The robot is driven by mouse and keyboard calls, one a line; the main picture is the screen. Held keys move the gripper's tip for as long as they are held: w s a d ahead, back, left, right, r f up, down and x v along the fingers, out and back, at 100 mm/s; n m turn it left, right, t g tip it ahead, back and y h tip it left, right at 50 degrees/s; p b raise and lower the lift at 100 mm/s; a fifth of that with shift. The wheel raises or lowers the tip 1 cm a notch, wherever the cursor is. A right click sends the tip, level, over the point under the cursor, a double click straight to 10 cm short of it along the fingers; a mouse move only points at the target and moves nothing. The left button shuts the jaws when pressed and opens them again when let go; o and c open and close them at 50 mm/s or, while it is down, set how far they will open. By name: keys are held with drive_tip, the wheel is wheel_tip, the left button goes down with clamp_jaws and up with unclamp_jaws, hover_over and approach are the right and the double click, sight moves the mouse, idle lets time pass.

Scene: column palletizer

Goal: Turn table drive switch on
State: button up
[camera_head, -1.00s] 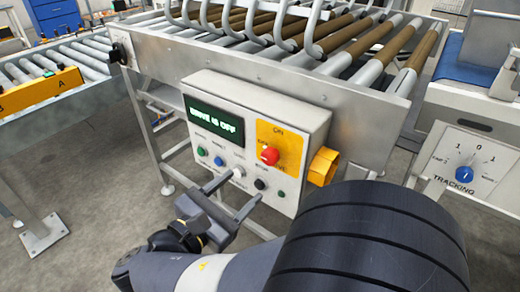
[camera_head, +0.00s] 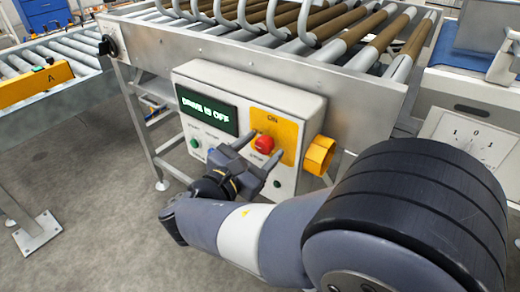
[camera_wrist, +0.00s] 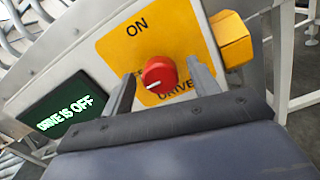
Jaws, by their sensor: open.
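The red drive switch knob (camera_head: 265,144) sits on a yellow plate (camera_head: 283,124) marked ON on the control box (camera_head: 309,103). It also shows in the wrist view (camera_wrist: 159,74), with a small white mark on its face. My gripper (camera_head: 259,149) is open in front of the knob. In the wrist view its two fingers (camera_wrist: 162,85) stand left and right of the knob with gaps. I cannot tell whether the fingertips reach around it.
A yellow block (camera_head: 319,155) juts from the box's right side, near the knob. The roller table (camera_head: 345,84) stands above and behind the box. A tracking panel (camera_head: 466,139) is at the right. A green button (camera_head: 195,143) shows lower left.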

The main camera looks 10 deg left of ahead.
drive_tip(key=shift+c, duration=0.3)
drive_tip(key=c, duration=0.9)
drive_tip(key=shift+m, duration=0.3)
drive_tip(key=m+b, duration=0.3)
drive_tip(key=m, duration=0.1)
drive_tip(key=shift+f, duration=0.2)
drive_tip(key=m+b, duration=0.4)
drive_tip(key=m, duration=0.1)
drive_tip(key=shift+f, duration=0.1)
drive_tip(key=m+b, duration=0.8)
drive_tip(key=shift+m, duration=0.3)
